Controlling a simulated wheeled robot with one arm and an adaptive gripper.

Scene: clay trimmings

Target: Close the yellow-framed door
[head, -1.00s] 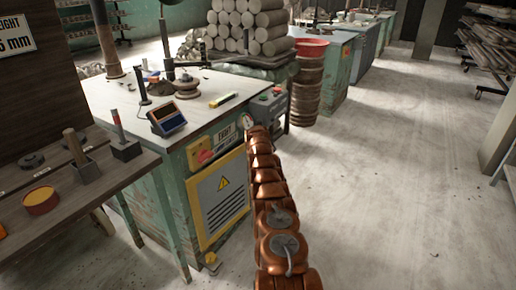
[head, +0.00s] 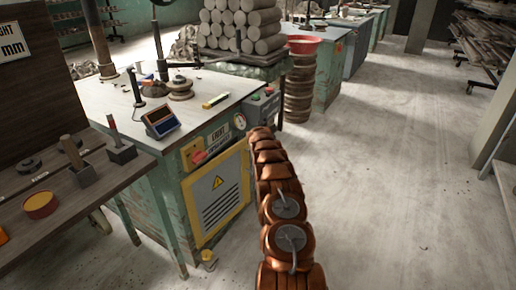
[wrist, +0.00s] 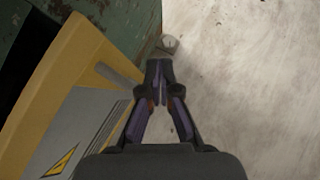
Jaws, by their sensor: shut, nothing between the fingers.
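The yellow-framed door (head: 228,206) is on the front of the green cabinet in the head view, with a grey louvred panel and a warning triangle. In the wrist view the door (wrist: 62,88) fills the left side, with a grey bar-like handle (wrist: 119,77) on its frame. A dark gap shows between its yellow edge and the green metal, so it looks ajar. My gripper (wrist: 161,66) is shut and empty, just right of the door's edge, above the floor. Whether it touches the door I cannot tell. In the head view my arm hides the gripper.
The green cabinet (head: 160,205) carries a worktop with a blue-screened device (head: 161,121). A control box (head: 263,106) sits at its right end. A dark wooden bench (head: 75,205) stands at left. Stacked round pans (head: 298,88) stand behind. Floor (head: 400,170) at right is clear.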

